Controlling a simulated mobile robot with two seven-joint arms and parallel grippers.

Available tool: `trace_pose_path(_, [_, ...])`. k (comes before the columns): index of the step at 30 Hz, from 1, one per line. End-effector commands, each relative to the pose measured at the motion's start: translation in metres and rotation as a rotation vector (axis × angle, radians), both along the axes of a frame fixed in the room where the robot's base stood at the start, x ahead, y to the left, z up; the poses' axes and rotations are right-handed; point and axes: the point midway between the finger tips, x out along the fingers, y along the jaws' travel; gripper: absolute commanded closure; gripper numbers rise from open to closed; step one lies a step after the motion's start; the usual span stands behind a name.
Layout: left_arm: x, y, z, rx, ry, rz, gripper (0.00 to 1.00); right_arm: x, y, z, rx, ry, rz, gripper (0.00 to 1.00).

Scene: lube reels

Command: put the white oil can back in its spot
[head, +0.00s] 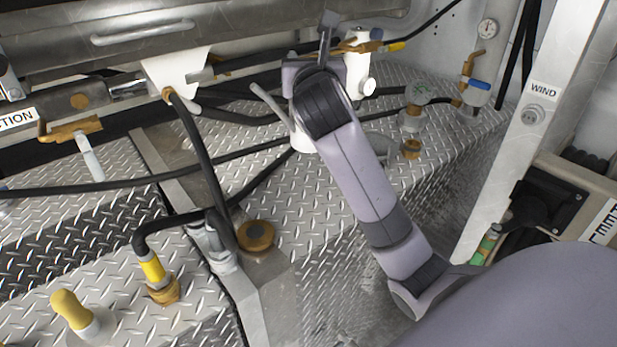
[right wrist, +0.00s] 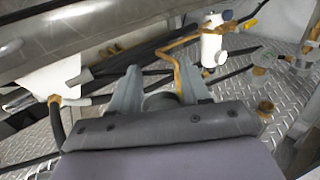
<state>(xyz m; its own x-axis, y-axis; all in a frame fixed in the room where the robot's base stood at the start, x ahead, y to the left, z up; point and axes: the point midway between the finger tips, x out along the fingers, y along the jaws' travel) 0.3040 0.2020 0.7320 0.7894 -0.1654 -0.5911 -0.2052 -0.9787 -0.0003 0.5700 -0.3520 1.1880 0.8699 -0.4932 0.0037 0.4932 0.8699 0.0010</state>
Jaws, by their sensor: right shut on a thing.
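The white oil can (head: 358,76) appears upright beside my right wrist in the head view, with an orange-brown top and blue near it. In the right wrist view the white can (right wrist: 210,48) is just beyond and right of the fingers. An orange handle (right wrist: 178,68) curves from its top down between the fingers of my right gripper (right wrist: 166,80), which is shut on it. The exact contact is hidden. My left gripper is not in view.
Black hoses cross above the diamond-plate deck (head: 268,190). A white bracket (head: 178,72) hangs at the upper left. A valve with a blue handle (head: 479,85) and a WIND post (head: 538,115) stand right. A brown cap (head: 256,235) sits on the deck.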

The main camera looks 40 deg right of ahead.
Motion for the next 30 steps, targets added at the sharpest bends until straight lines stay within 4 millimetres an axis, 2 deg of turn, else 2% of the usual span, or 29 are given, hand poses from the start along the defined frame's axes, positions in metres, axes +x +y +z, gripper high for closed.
trace_pose_path(1, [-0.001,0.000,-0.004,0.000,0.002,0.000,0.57,0.000,0.001,-0.017,0.002,0.008,0.001,1.00])
trace_pose_path(3, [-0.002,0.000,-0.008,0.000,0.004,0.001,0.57,0.000,0.001,-0.038,0.004,0.008,0.001,1.00])
trace_pose_path(12, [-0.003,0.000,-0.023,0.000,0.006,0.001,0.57,-0.001,0.001,-0.115,0.003,0.004,0.001,1.00])
trace_pose_path(16, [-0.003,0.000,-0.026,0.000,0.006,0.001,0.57,-0.001,0.000,-0.133,0.001,0.002,0.001,1.00])
trace_pose_path(20, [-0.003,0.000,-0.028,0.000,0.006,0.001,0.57,0.000,0.001,-0.141,0.002,-0.001,0.001,1.00])
trace_pose_path(27, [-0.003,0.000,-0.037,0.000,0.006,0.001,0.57,-0.001,0.000,-0.176,0.001,0.003,0.000,1.00])
trace_pose_path(30, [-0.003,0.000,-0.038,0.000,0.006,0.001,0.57,0.000,0.001,-0.182,0.000,0.001,0.002,1.00])
